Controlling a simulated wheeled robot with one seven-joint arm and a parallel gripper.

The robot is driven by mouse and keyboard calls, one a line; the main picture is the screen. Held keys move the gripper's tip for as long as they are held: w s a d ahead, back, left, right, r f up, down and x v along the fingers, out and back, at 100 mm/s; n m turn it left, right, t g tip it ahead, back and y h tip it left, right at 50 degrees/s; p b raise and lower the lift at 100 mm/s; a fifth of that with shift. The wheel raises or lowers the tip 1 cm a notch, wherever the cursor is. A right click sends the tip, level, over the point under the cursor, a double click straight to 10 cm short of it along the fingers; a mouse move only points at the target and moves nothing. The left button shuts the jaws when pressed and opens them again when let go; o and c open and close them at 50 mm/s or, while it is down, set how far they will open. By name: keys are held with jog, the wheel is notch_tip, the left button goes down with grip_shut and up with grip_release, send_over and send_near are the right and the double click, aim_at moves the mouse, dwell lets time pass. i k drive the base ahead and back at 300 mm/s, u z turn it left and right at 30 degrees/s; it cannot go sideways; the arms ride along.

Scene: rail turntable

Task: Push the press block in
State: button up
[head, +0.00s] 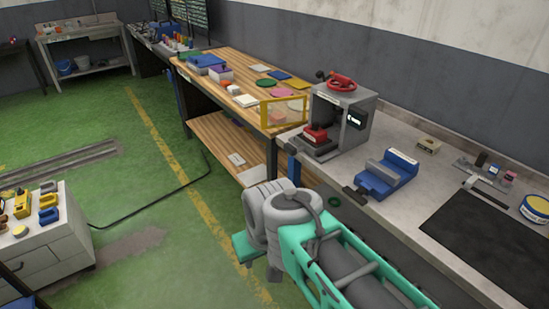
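My teal and grey arm (310,243) is at the lower middle, in front of the bench and apart from the press. My gripper cannot be made out.
A blue vise (387,175) stands right of the press, its dark handle over the bench's front edge. A yellow-framed clear panel (284,111) stands left of the press, on the wooden bench (235,85). A black mat (490,245) covers the right.

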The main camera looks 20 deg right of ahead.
aim_at(304, 144)
jog(key=u, duration=0.35)
jog(key=i, duration=1.25)
jog(key=z, duration=0.65)
